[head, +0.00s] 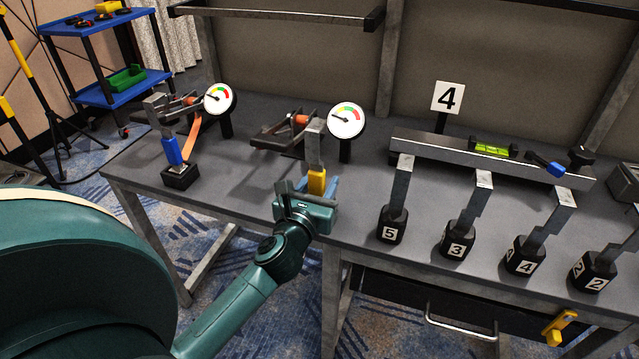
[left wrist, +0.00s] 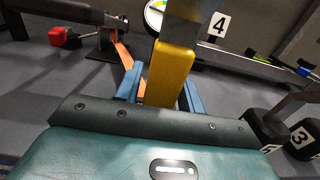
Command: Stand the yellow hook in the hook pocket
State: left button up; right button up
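The yellow hook, with its yellow grip (head: 316,182) and grey metal upper part (head: 315,141), stands nearly upright near the front of the bench. My left gripper (head: 318,190) is at the grip. In the left wrist view its blue fingers lie against both sides of the yellow grip (left wrist: 170,75), and it looks shut on the hook. The hook's lower end is hidden behind my gripper, so I cannot tell what is under it. A blue-gripped hook (head: 172,150) stands in a black block (head: 180,176) to the left. I cannot pick out the hook pocket for certain. My right gripper is not in view.
Numbered black blocks (head: 390,227) holding grey metal pieces line the bench's right front. Behind them is a metal beam (head: 440,146) with a green level (head: 493,148). Two gauges (head: 346,120) stand behind the hooks. The bench between the two hooks is clear.

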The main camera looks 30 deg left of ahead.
pick_arm(q)
jog(key=shift+o, duration=1)
jog(key=shift+r, duration=0.25)
jog(key=s+d+r+m+t+h, duration=0.1)
jog(key=s+d+m+h, duration=0.1)
jog(key=s+d+m, duration=0.35)
jog(key=s+d+r+m+t+h, duration=0.1)
jog(key=s+d+m, duration=0.1)
jog(key=s+m, duration=0.55)
jog(key=s+d+f+m+g+h, duration=0.2)
jog(key=s+d+f+m, duration=0.1)
jog(key=m, duration=1.1)
jog(key=s+d+f+m+g+h, duration=0.3)
jog(key=s+d+f+m, duration=0.1)
jog(key=m, duration=1)
jog(key=shift+d+f+g+b, duration=0.3)
jog(key=shift+d+f+b, duration=0.15)
jog(key=shift+d+f, duration=0.25)
